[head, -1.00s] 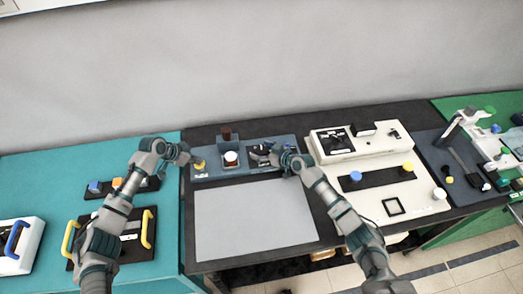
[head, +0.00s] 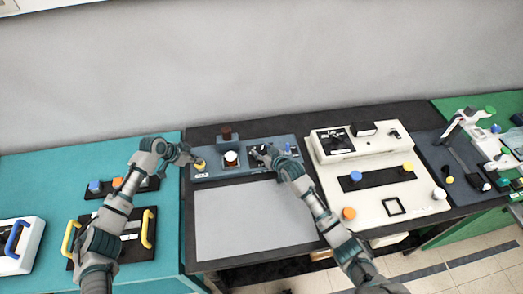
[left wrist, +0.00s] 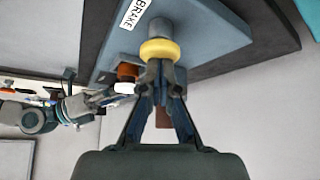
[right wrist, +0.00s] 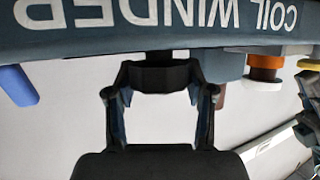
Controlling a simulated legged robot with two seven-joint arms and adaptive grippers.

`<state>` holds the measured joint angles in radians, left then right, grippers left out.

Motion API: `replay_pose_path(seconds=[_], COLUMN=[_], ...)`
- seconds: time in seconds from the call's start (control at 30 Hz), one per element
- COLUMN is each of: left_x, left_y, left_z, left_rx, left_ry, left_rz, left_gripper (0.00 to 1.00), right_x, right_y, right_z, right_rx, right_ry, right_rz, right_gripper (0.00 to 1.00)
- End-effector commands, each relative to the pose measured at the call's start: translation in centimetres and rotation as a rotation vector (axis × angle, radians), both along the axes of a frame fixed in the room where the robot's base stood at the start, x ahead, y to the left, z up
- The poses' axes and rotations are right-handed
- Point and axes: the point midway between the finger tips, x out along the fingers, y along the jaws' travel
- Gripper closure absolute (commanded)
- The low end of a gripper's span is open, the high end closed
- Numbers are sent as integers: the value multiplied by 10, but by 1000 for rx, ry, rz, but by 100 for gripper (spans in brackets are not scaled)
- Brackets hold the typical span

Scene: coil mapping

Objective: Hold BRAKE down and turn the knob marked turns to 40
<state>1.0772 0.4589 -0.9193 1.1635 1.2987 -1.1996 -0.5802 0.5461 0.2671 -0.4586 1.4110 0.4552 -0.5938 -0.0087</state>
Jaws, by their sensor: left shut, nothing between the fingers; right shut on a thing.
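The blue-grey coil winder panel (head: 220,173) stands at the back of the dark table. Its BRAKE button, a yellow cap on a grey stem (left wrist: 158,48), is at the panel's left end. My left gripper (left wrist: 160,70) is shut and empty, its tips against the yellow cap; how far the cap is pressed I cannot tell. My right gripper (right wrist: 157,90) is shut around a black knob (right wrist: 155,76) on the panel's right part, beside a dial. The knob also lies under the gripper in the head view. The turns marking and the dial reading are too small or hidden.
A white spool (head: 231,156) and a brown post (head: 226,133) stand between my grippers. A blue part (right wrist: 17,85) sits beside the knob. A cream machine (head: 375,180) is close to my right arm. A grey mat (head: 250,220) lies clear in front.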

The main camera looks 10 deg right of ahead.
Motion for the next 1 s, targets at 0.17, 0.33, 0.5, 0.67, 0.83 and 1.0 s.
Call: replay_pose_path(seconds=[0.17,0.33,0.5,0.67,0.83,1.0], left_x=[-1,-1,0,0,0,0], left_y=[1,1,1,1,1,1], left_z=[-2,-2,-2,-2,-2,-1], left_rx=[3,3,3,2,2,2], left_ry=[3,2,2,2,2,2], left_rz=[0,1,1,1,1,1], left_gripper=[100,100,100,100,100,100], right_x=[0,0,0,0,-3,-23], right_y=[-1,-1,-1,0,-2,-10], right_z=[-2,-2,-1,-1,0,8], right_rx=[1,0,0,-1,-1,-1], right_ry=[5,4,3,2,1,1], right_rz=[-13,-12,-11,-11,-11,-9], right_gripper=[81,81,21,21,21,21])
